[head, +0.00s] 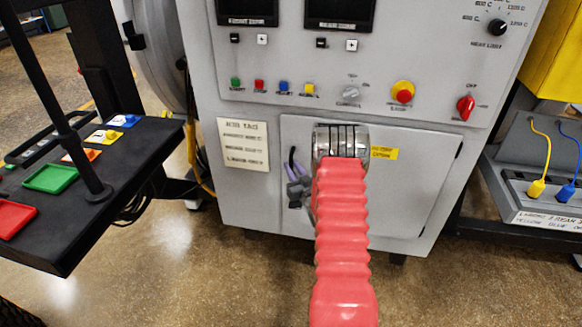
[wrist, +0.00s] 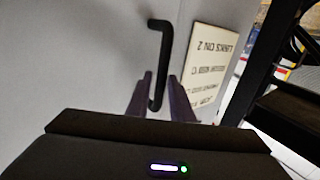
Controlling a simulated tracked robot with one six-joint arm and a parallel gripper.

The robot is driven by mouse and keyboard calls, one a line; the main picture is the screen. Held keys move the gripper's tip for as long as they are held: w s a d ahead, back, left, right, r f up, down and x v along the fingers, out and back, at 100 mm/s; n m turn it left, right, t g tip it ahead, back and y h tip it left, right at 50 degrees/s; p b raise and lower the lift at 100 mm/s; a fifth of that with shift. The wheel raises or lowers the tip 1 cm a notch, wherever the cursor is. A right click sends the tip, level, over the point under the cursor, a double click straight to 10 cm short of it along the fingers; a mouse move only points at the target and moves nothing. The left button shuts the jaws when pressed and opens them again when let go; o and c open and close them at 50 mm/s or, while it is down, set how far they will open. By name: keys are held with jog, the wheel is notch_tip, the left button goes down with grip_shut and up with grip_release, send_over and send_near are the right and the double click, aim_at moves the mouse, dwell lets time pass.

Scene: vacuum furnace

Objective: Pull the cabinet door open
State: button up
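The cabinet door (head: 415,195) is a light grey panel low on the machine front and looks closed. Its black handle (head: 292,158) is near the door's left side, partly hidden by my gripper. In the wrist view the handle (wrist: 166,45) is a bent black bar on the grey surface. My gripper (head: 297,185) is at the handle's lower part. In the wrist view its two purple fingers (wrist: 160,80) stand apart, one on each side of the handle, with gaps visible. My red-sleeved arm hides the middle of the door.
A sign plate (head: 243,144) is left of the door. Above are the control buttons and a red knob (head: 466,107). A black table (head: 135,160) with coloured trays stands at left, and a bench with yellow and blue plugs (head: 536,188) at right. Floor in front is clear.

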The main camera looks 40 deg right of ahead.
jog(key=shift+w+d, duration=0.2)
jog(key=shift+w, duration=0.4)
jog(key=shift+c, duration=0.4)
grip_shut()
